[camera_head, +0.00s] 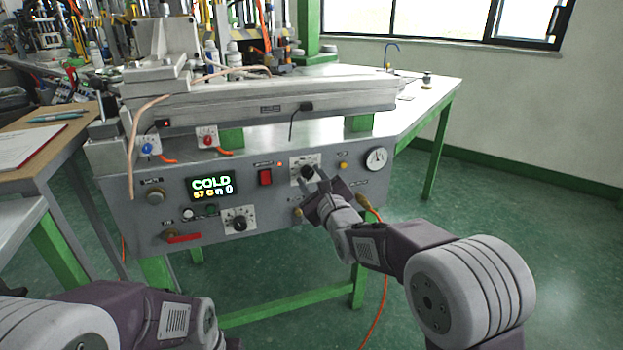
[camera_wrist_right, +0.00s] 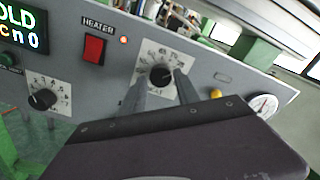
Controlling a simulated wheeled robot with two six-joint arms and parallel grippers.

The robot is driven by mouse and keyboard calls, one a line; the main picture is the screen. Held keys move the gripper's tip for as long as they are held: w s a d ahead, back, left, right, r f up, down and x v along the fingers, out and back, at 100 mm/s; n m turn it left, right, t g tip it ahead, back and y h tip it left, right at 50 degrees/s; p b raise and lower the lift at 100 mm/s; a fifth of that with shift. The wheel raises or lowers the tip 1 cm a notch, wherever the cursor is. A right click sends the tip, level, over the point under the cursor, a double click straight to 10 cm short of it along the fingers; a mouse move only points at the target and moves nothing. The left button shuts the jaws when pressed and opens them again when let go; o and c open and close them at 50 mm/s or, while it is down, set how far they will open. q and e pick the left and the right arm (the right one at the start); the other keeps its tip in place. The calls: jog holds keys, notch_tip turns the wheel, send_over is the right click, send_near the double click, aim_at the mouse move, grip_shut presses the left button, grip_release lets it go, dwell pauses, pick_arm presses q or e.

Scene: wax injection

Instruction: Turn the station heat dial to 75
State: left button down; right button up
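On the grey front panel (camera_head: 270,205), a black dial on a white scale plate (camera_head: 307,171) sits right of the red heater switch (camera_head: 265,177); the dial also shows in the right wrist view (camera_wrist_right: 161,75). A second, similar dial (camera_head: 239,221) is lower left, also in the wrist view (camera_wrist_right: 42,99).
A lit display (camera_head: 211,187) reads COLD, with a partly legible smaller line below. A round gauge (camera_head: 376,158) and yellow knob (camera_head: 343,166) are right of the upper dial. A red-handled valve (camera_head: 183,238) is lower left. An orange hose (camera_head: 381,290) hangs below.

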jog(key=shift+o, duration=0.5)
jog(key=shift+r, duration=0.1)
jog(key=shift+s+d, duration=0.1)
jog(key=shift+s, duration=0.2)
jog(key=p+v, duration=0.2)
jog(key=v, duration=0.6)
jog(key=shift+s, duration=0.2)
